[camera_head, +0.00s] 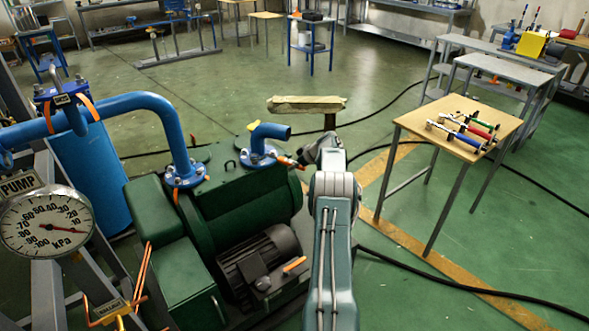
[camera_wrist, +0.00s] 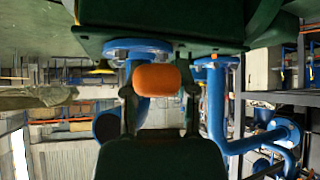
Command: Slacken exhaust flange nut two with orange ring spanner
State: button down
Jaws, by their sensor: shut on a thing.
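The blue exhaust elbow (camera_head: 268,132) stands on top of the green pump, with its bolted flange (camera_head: 258,160) at the foot. The orange spanner (camera_head: 290,162) reaches from my gripper (camera_head: 303,163) leftward to the right edge of this flange. My gripper comes from the right and is shut on the spanner. In the wrist view the orange handle (camera_wrist: 156,78) sits between the fingers of my gripper (camera_wrist: 160,92), seen end-on. The elbow flange (camera_wrist: 137,46) lies behind it. The ring end and nut two are too small or hidden, so I cannot tell whether the ring encloses the nut.
A longer blue pipe (camera_head: 172,120) rises left of the elbow on its own flange (camera_head: 185,174). A pressure gauge (camera_head: 47,224) stands front left. A wooden-topped table (camera_head: 418,118) with several coloured tools is at right. Black cables (camera_head: 400,261) cross the floor.

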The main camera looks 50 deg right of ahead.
jog(key=shift+r, duration=3.05)
